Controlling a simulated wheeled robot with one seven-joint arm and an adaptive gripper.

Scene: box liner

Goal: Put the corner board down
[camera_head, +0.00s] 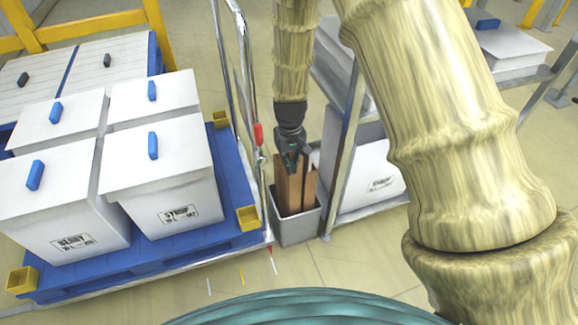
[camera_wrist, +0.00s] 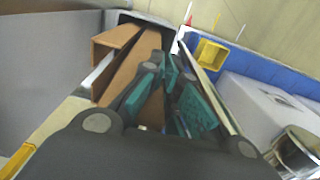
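Brown corner boards (camera_head: 296,188) stand upright in a narrow grey bin (camera_head: 298,232) in the head view. My gripper (camera_head: 292,160) points down at their upper ends, over the bin's mouth. Another brown board (camera_wrist: 146,45) runs under the left finger. The fingers hide part of it, so I cannot tell whether they grip it.
A blue pallet (camera_head: 160,262) with lidded white boxes stands left of the bin, with yellow corner pieces (camera_head: 248,218). A metal rail with a red handle (camera_head: 258,134) rises between. A rack holding a white box (camera_head: 368,176) stands close on the right.

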